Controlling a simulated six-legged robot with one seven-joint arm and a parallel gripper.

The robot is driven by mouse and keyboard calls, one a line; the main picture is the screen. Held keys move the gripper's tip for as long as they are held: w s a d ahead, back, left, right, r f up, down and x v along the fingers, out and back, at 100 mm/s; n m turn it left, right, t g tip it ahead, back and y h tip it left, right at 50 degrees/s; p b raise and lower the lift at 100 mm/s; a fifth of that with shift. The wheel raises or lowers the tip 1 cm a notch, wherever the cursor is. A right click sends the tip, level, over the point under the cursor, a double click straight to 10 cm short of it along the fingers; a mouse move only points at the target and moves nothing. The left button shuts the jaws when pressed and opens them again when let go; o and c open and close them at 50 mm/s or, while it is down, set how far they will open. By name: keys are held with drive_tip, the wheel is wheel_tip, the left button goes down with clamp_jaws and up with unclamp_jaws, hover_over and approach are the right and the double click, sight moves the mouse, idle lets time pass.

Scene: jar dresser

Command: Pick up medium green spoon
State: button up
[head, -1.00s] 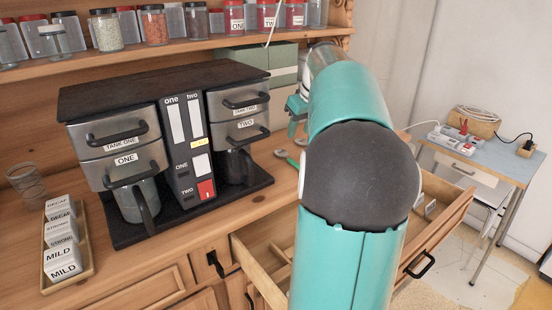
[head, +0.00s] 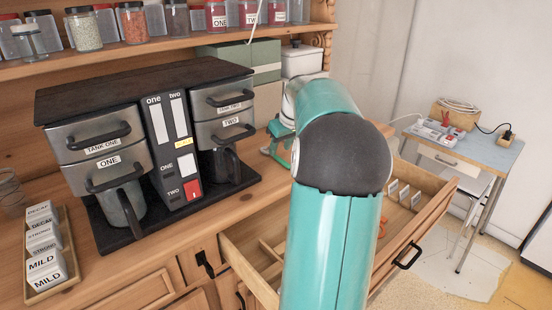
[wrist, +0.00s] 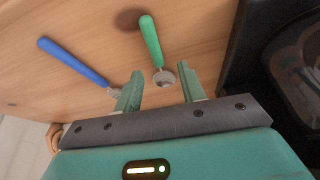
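The green spoon (wrist: 151,45) lies on the wooden counter in the wrist view, its handle pointing away and its metal bowl toward me. My gripper (wrist: 160,72) is open, with one finger on each side of the bowl end. I cannot tell whether the fingers touch the counter. A blue spoon (wrist: 75,63) lies to the left, its bowl end partly behind the left finger. In the head view my gripper (head: 276,146) is low at the counter, right of the coffee machine, and I cannot make out the green spoon there.
The coffee machine (head: 160,100) stands close to the left of my gripper. A drawer (head: 430,205) is open below, with dividers and small orange items inside. A shelf of jars (head: 134,24) runs above. A tray of labelled packets (head: 42,293) sits at left.

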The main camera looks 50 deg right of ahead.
sight(278, 157)
drive_tip(key=shift+x, duration=1.75)
drive_tip(key=shift+d+f, duration=0.1)
drive_tip(key=shift+d, duration=0.05)
clamp_jaws()
